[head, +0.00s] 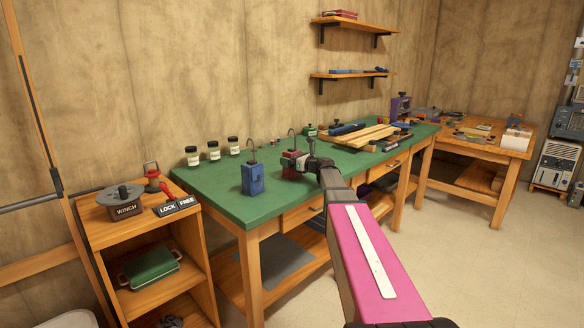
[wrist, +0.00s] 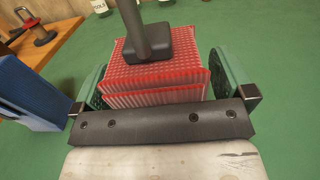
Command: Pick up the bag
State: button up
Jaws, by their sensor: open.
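A red ribbed block (wrist: 150,90) with a dark cap and an upright rod stands on the green tabletop. In the head view this red block (head: 291,160) has a hook on top and is partly hidden by my gripper. Nothing is plainly a bag; this block may be the task's bag, but I cannot tell. My gripper (wrist: 160,72) is open, with its green finger pads on either side of the red block. A small gap seems to show at the left pad; contact at the right is unclear. It also shows in the head view (head: 303,162).
A blue block (head: 253,179) with a hook stands to the left on the green workbench (head: 215,188). Several jars (head: 214,151) line the back. Wooden slats (head: 355,138) lie farther right. A green handled container (head: 150,267) sits in the low shelf unit at left.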

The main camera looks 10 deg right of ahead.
jog(key=c, duration=1)
